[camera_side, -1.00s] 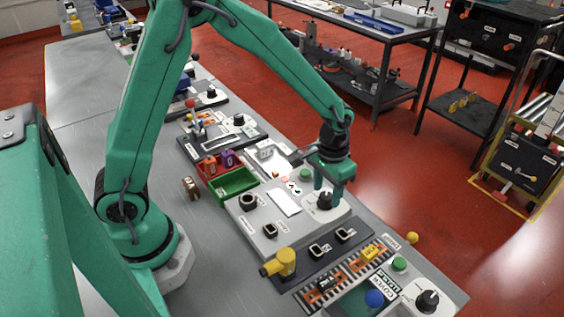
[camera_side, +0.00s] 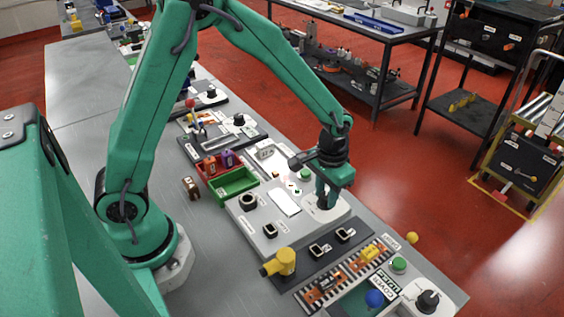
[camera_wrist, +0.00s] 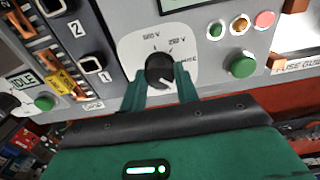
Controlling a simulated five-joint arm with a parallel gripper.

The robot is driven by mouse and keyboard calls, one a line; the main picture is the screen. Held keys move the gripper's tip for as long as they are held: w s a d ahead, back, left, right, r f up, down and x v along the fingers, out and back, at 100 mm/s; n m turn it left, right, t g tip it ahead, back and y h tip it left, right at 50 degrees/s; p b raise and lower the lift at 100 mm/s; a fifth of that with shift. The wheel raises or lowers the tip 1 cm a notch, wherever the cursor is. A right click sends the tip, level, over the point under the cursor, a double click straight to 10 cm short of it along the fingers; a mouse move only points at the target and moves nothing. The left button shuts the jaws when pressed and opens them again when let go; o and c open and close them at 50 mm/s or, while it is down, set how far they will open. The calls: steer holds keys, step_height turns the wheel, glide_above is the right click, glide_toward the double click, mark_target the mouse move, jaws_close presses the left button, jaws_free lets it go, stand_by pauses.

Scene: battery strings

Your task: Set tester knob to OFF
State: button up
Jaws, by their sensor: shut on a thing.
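The tester (camera_side: 262,238) is a pale grey box on the bench, with a screen, buttons and several sockets. Its black range knob (camera_wrist: 159,70) sits on a white round-edged plate with "500 V" and "250 V" marks in the wrist view. A short white line shows on the knob's lower right in that view. My gripper (camera_side: 325,203) is over the tester's right end and shut on the knob, one green finger on each side. It also shows in the wrist view (camera_wrist: 160,82). In the side view the fingers hide most of the knob. I cannot read an OFF mark.
A green button (camera_wrist: 242,66) and small coloured lamps sit beside the knob. Another panel with a black knob (camera_side: 428,299) is at front right.

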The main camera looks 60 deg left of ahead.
mark_target(326, 196)
steer(key=m, duration=0.4)
steer(key=shift+m, duration=0.8)
steer(key=shift+m, duration=1.6)
steer(key=o, duration=0.8)
steer(key=shift+r, duration=0.2)
steer(key=shift+r, duration=1.55)
